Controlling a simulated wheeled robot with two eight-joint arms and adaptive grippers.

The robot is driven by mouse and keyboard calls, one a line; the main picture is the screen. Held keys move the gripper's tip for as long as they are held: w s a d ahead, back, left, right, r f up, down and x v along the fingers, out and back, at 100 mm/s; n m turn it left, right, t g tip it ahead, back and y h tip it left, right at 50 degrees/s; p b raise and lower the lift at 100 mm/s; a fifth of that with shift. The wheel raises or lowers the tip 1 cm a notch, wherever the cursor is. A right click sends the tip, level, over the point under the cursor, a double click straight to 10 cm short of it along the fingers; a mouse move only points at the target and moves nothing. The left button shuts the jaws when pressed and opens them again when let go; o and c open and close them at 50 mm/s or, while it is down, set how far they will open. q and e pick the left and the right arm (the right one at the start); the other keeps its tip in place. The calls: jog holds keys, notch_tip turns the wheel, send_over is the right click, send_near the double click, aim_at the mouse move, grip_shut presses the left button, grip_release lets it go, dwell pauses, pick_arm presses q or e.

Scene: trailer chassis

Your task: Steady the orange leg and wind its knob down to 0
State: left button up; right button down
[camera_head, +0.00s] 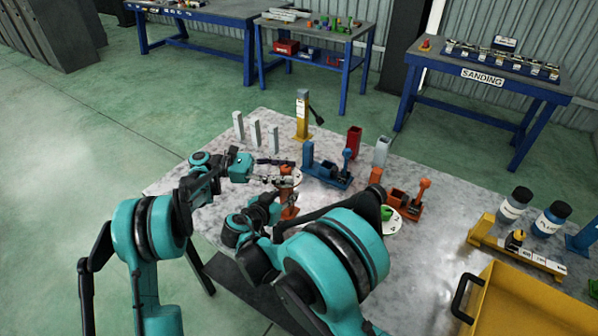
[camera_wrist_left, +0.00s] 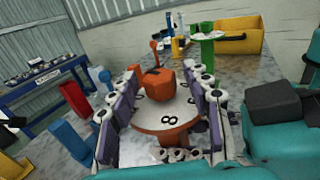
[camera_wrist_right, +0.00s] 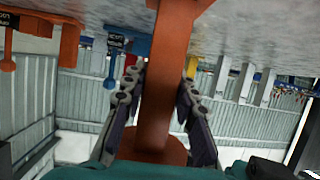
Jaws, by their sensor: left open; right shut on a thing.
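The orange leg (camera_head: 290,213) stands upright on the metal table. Its round white dial shows around the top, and in the left wrist view the dial (camera_wrist_left: 150,124) has a black 8 facing me. The orange knob (camera_wrist_left: 160,86) sits above the dial, between the spread fingers of my left gripper (camera_wrist_left: 163,82), with gaps at both sides. My left gripper is open. My right gripper (camera_wrist_right: 161,85) is shut on the leg's post (camera_wrist_right: 162,65) below the dial, one finger on each side. In the head view my arms partly hide the leg and dial.
A green knob (camera_head: 388,214) with its own dial stands to the right, close to my right arm. Orange and blue fixtures (camera_head: 328,170), posts and a yellow bin (camera_head: 540,305) occupy the table. The front left of the table is bare.

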aim_at(299, 177)
pick_arm(q)
jog(key=shift+s+d, duration=0.15)
jog(key=shift+d, duration=0.9)
jog(key=shift+s+d, duration=0.15)
jog(key=shift+d, duration=0.85)
grip_shut()
